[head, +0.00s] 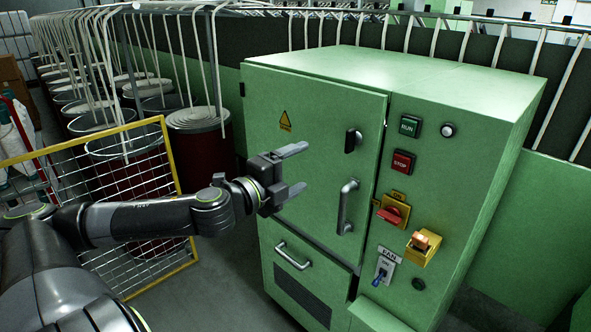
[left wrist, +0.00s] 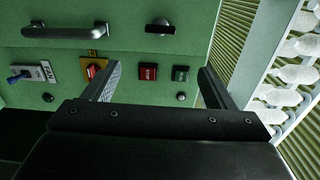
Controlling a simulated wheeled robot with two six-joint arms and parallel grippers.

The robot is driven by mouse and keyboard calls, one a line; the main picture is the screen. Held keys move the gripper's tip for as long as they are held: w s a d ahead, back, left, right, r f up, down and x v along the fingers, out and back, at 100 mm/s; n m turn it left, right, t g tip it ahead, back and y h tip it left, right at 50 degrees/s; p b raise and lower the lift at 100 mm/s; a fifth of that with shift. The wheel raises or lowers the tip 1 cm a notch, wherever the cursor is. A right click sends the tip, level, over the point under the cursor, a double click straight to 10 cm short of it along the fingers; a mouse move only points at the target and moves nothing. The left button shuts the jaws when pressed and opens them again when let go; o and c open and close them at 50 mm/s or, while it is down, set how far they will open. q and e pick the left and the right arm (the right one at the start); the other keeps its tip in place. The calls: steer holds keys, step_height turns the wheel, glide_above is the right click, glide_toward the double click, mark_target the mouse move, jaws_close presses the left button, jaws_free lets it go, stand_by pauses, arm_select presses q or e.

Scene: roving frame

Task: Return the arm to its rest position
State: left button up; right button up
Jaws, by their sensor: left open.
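My left gripper (head: 298,170) is open and empty in the head view, held in front of the green cabinet's door. Its arm (head: 140,221) comes in from the left and is stretched toward the cabinet. In the left wrist view the two fingers (left wrist: 158,88) stand wide apart with nothing between them; the cabinet front shows beyond them. My right gripper is not in view.
The green cabinet (head: 455,85) has a closed door (head: 310,130) with a vertical handle (head: 347,207). Its panel carries a RUN button (head: 410,126), STOP button (head: 403,162), red switch (head: 393,214) and FAN switch (head: 383,269). A yellow-framed mesh barrier (head: 120,190) and red cans (head: 200,140) stand left.

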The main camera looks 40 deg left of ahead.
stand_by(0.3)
arm_select(q)
steer(key=w+a+f+n+g+y, duration=0.25)
steer(key=a+f+n+y, duration=0.45)
steer(key=a+f, duration=0.9)
steer(key=s+a+f+n+g, duration=0.1)
steer(key=s+f+n+g, duration=0.15)
steer(key=f, duration=0.55)
steer(key=s+a+f+n+g, duration=0.1)
steer(key=s+f+n, duration=0.15)
steer(key=f, duration=0.55)
steer(key=s+a+f+n+g, duration=0.15)
steer(key=s+f, duration=0.25)
steer(key=f, duration=0.4)
steer(key=s+d+f+n+g+h, duration=0.1)
steer(key=s+d+f+n+g, duration=0.15)
steer(key=s+f, duration=0.6)
steer(key=s+d+f+n+g, duration=0.15)
steer(key=s+d+f, duration=0.35)
steer(key=f, duration=0.7)
steer(key=s+d+f+n+g+h, duration=0.1)
steer(key=s+d+f+g, duration=0.1)
steer(key=s+d+f, duration=0.4)
steer(key=s+d+f+n+g+h, duration=0.1)
steer(key=s+d+f, duration=0.6)
steer(key=s+d, duration=0.7)
steer(key=shift+s+d+f+g+h, duration=0.25)
steer(key=shift+s+g+h, duration=0.4)
steer(key=shift+g, duration=0.5)
